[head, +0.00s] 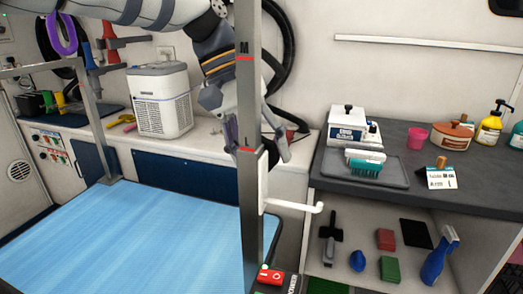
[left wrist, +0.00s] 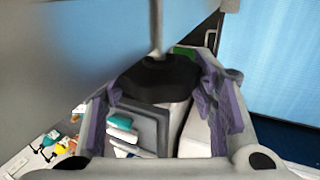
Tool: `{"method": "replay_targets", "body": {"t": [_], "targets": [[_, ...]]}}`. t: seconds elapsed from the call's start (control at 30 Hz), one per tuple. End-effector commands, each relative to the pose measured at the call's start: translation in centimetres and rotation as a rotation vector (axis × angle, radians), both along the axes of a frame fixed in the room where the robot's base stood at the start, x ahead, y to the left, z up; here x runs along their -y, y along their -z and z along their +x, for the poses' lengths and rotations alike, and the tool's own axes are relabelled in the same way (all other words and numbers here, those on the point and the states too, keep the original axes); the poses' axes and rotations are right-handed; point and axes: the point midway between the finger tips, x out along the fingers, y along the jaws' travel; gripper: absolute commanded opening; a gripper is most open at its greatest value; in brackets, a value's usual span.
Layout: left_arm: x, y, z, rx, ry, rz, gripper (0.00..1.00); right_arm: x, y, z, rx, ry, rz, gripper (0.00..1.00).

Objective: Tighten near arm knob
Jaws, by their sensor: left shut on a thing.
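The near grooming arm is a grey upright post (head: 251,90) with red bands marked M and L, standing at the blue table's near edge. A white bracket with a hooked rod (head: 292,205) is on it, below the L band. My left gripper (head: 262,148) is partly behind the post, fingers pointing down. In the left wrist view, a black knob (left wrist: 155,85) on a pale stem sits between my left gripper's purple-padded fingers (left wrist: 165,105), which are shut on it. My right gripper is not in view.
The blue table top (head: 130,240) is bare. A second post (head: 92,120) stands at its far left. A white box-shaped unit (head: 160,100) sits on the back counter. The right-hand dark counter (head: 400,205) holds a tray, brush and bottles, with a shelf of tools below.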

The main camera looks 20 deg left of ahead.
Motion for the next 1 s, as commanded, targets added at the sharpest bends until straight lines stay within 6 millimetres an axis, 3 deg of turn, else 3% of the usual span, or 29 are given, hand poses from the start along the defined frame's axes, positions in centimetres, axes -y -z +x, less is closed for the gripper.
{"method": "replay_targets", "body": {"t": [0.27, 0.57, 1.0], "targets": [[0.0, 0.0, 0.0, -0.008, -0.002, -0.138, 0.24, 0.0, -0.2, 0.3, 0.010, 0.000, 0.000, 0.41], [-0.1, 0.2, 0.0, -0.022, -0.004, -0.412, 0.24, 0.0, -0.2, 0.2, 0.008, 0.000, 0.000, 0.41], [-0.2, 0.7, 0.2, -0.039, -0.008, -0.831, 0.24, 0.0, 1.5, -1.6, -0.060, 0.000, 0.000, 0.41]]}}
